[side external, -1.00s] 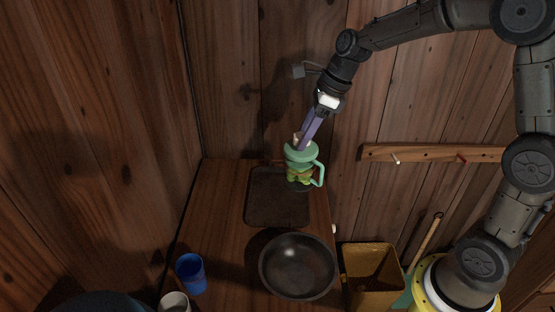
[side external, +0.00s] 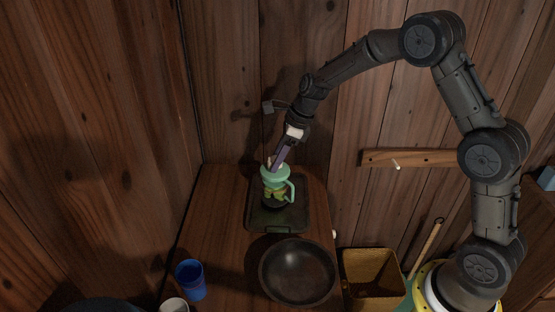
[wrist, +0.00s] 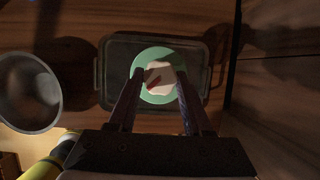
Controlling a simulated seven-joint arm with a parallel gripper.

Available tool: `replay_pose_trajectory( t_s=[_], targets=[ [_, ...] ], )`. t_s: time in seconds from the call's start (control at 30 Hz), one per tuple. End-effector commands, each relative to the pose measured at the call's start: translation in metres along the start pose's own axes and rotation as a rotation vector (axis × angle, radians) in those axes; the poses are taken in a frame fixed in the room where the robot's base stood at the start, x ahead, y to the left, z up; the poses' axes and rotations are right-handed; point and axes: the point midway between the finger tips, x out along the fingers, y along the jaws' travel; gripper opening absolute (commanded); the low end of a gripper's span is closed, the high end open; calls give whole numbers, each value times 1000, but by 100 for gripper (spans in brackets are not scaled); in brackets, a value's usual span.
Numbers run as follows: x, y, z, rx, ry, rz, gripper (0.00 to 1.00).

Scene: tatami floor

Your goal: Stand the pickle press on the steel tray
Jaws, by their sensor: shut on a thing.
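The pickle press (side external: 275,186) is a clear jar with a mint-green lid and side handle and green and orange contents. My gripper (side external: 275,166) is shut on the pale knob on top of its lid. In the wrist view the round green lid (wrist: 165,62) shows between my fingers (wrist: 157,78). The dark steel tray (side external: 296,217) lies flat on the wooden table, with the press upright over its middle. The press hides part of the tray; I cannot tell whether its base touches the tray or hangs just above.
A dark round bowl (side external: 298,272) stands just in front of the tray. A blue cup (side external: 191,279) and a white cup (side external: 174,304) stand at the front left. A yellow bin (side external: 371,272) is right of the table.

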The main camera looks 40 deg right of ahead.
Motion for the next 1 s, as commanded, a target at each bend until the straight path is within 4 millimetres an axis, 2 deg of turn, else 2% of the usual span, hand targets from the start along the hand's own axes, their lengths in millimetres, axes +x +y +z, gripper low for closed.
replay_pose_trajectory(
  t_s=[0.47, 0.5, 0.6, 0.63, 1.0],
  targets=[
    [7, -1, -2, -1, -5, -6, 0],
    [9, 0, -4, -1, -2, -2, 57],
    [9, 0, -4, -1, -2, -2, 75],
    [9, 0, -4, -1, -2, -2, 80],
    [4, -1, -2, -1, -2, -3, 80]
  ],
)
